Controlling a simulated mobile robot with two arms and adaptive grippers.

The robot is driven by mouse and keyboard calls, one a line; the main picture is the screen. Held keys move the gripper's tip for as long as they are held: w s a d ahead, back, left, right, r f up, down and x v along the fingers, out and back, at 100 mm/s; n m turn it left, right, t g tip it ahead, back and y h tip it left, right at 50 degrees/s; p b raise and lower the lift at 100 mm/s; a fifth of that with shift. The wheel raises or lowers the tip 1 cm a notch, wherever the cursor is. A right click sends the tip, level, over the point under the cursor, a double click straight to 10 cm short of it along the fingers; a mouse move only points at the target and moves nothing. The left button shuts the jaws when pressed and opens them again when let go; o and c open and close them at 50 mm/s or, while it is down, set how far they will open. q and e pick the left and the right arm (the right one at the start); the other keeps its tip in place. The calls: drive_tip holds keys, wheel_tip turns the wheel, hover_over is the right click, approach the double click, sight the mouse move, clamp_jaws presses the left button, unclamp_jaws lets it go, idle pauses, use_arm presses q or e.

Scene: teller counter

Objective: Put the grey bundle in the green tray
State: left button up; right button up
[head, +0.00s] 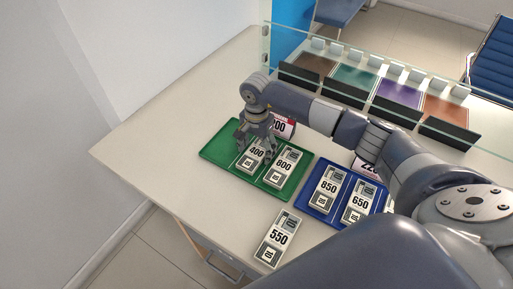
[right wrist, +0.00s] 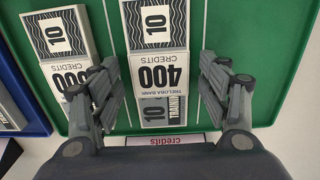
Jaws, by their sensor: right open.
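The green tray (head: 222,158) lies on the counter and holds two grey-white bundles. One is a grey-patterned bundle marked 400 (head: 252,158), on the left; the second bundle (head: 282,167) lies beside it. My right gripper (head: 257,149) is over the 400 bundle, fingers pointing down. In the right wrist view the open gripper (right wrist: 162,88) has one finger on each side of the 400 bundle (right wrist: 158,72), with visible gaps. The bundle lies flat on the tray (right wrist: 262,40). My left gripper is not seen.
A blue tray (head: 317,211) holds bundles marked 850 (head: 328,188) and 650 (head: 358,202). A bundle marked 550 (head: 278,238) lies on the bare counter in front. A sign (head: 284,127) stands behind the green tray. A glass screen and card holders line the back. The counter's left is clear.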

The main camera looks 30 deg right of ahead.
sight(256, 152)
wheel_tip(256, 152, up, 12)
drive_tip(key=b, duration=0.2)
drive_tip(key=shift+b, duration=0.4)
